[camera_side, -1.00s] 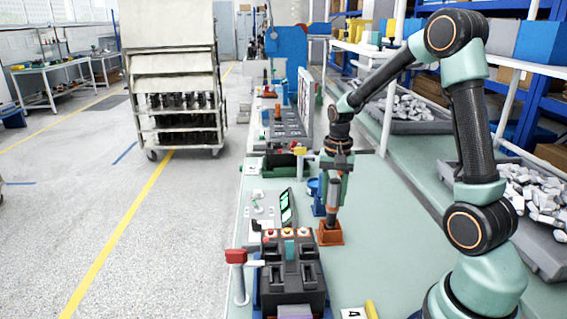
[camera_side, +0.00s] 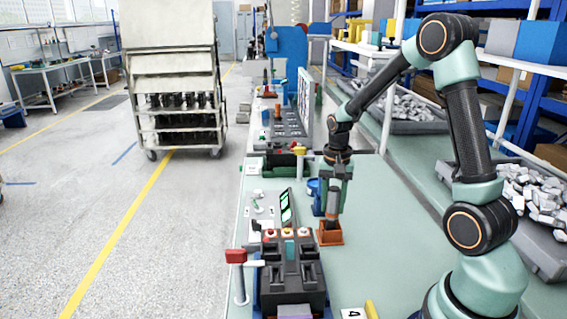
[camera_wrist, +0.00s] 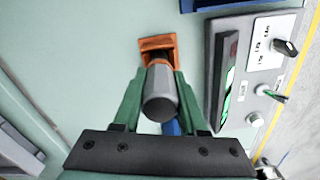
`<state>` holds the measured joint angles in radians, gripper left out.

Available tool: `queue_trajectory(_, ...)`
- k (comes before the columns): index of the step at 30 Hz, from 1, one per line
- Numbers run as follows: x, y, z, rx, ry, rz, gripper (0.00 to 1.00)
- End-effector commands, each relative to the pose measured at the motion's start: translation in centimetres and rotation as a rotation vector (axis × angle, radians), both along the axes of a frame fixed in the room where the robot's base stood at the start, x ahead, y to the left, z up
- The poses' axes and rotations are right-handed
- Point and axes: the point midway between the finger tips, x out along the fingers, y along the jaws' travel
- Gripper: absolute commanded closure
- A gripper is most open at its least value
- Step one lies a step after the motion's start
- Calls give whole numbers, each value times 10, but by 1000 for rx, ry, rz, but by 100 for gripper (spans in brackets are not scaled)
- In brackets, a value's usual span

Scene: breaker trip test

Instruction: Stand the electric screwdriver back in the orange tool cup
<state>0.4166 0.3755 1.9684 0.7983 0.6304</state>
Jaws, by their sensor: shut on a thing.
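The electric screwdriver (camera_side: 332,207) is upright, grey and dark, with its lower end at the mouth of the orange tool cup (camera_side: 329,237) on the green bench. My gripper (camera_side: 334,190) is shut on the screwdriver from above. In the wrist view the green fingers of my gripper (camera_wrist: 160,88) close on both sides of the grey screwdriver (camera_wrist: 160,103). The orange cup (camera_wrist: 157,42) shows just beyond it. The screwdriver's tip is hidden, and I cannot tell how deep it sits in the cup.
A black breaker fixture (camera_side: 292,273) with coloured buttons stands in front of the cup. A tester with a green screen (camera_side: 286,210) is left of it. A blue holder (camera_side: 318,197) stands close behind the cup. The bench to the right (camera_side: 385,230) is clear.

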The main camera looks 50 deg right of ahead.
Motion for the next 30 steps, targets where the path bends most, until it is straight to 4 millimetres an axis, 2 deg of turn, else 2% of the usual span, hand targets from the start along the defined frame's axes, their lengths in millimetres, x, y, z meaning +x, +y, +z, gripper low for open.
queue_trajectory(23, 0, 0, -17, -1, -2, 0, 100)
queue_trajectory(24, 1, 0, -17, -1, -3, 0, 51)
queue_trajectory(26, 0, 0, -16, -1, -3, 0, 28)
queue_trajectory(27, 0, 0, -17, -1, -3, 0, 24)
queue_trajectory(30, 0, 0, -17, -1, -2, 0, 24)
